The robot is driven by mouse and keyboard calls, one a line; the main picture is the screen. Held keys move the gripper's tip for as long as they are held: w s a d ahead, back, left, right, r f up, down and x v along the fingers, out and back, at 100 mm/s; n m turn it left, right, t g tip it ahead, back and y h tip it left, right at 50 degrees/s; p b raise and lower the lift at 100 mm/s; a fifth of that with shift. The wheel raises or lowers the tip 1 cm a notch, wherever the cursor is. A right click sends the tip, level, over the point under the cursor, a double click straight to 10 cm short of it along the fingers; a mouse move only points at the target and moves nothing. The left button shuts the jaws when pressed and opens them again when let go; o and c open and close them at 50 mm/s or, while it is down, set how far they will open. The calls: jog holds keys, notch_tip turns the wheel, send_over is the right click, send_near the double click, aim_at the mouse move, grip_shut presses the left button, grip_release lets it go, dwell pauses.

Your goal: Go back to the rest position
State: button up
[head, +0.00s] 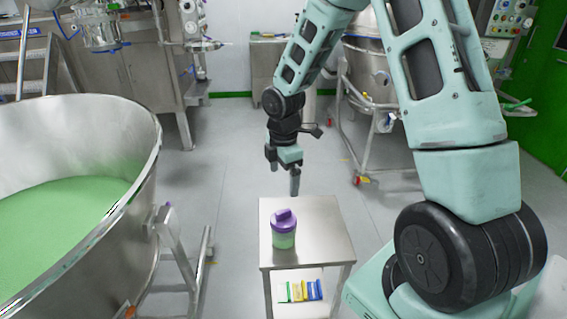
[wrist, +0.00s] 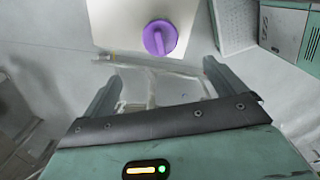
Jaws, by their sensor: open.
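My gripper (head: 283,178) hangs at the end of my arm in the head view, above the back edge of a small steel table (head: 325,238). In the wrist view my gripper (wrist: 158,85) shows two fingers spread wide with nothing between them. A jar (head: 284,236) with a purple lid and pale green contents stands upright on the table, apart from my gripper. Its purple lid (wrist: 160,38) shows beyond the fingertips in the wrist view.
A large steel bowl (head: 150,150) with green powder (head: 60,215) stands at the left. Several coloured items (head: 304,290) lie on the table's lower shelf. A steel vessel on a wheeled frame (head: 368,75) stands behind. Open floor (head: 225,150) lies between them.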

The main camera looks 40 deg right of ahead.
jog(key=shift+r, duration=1.7)
